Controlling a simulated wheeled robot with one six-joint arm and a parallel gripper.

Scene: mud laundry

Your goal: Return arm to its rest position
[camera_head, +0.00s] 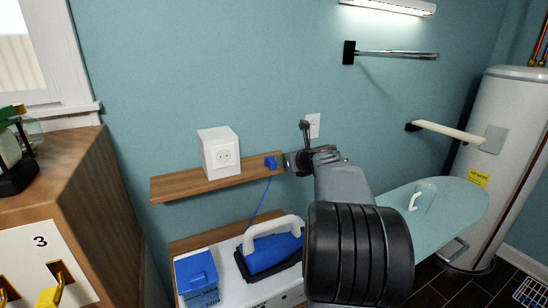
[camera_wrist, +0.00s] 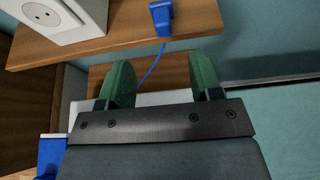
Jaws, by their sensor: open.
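My arm reaches forward in the middle of the head view, and its end is near the right end of the wooden shelf (camera_head: 175,188). In the wrist view my gripper (camera_wrist: 165,80) shows two green fingers set wide apart with nothing between them. A blue plug (camera_wrist: 162,17) lies on the shelf edge just beyond the fingers, apart from them. The plug also shows in the head view (camera_head: 270,162), with a blue cord hanging down toward the iron. The gripper's fingers are hard to make out in the head view.
A white socket box (camera_head: 220,153) stands on the shelf. Below are a blue iron (camera_head: 272,252) and a blue box (camera_head: 197,275). A water heater (camera_head: 500,130) stands far right. A wooden cabinet (camera_head: 75,180) is left.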

